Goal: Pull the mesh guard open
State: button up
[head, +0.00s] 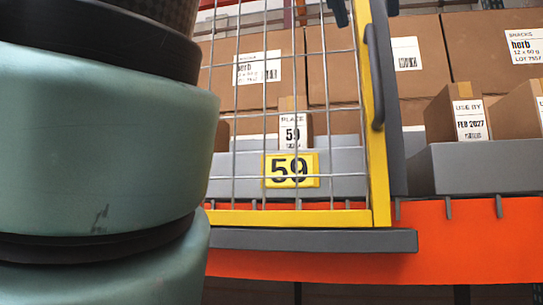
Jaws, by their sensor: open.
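The mesh guard (300,217) has a yellow frame and grey wire mesh, and stands upright in front of shelf bay 59. A dark grey vertical handle (375,80) is fixed on its right-hand yellow upright. The guard's right edge is beside a dark grey post (393,150); I cannot tell whether there is a gap. Its left side is hidden behind my arm. My gripper (364,12) shows only as two dark fingertips at the top edge, open, one on either side of the upright near the handle's upper end. Contact cannot be made out.
Cardboard boxes (430,65) fill the shelf behind the mesh. A grey bin (480,168) with smaller boxes is at the right. A grey sill (310,240) and an orange beam (470,240) run below the guard. My green arm blocks the left third.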

aim_at(374, 61)
jog(key=p+x, duration=0.4)
jog(key=x, duration=0.9)
jog(key=shift+s, duration=0.1)
grip_shut()
dwell(0.9)
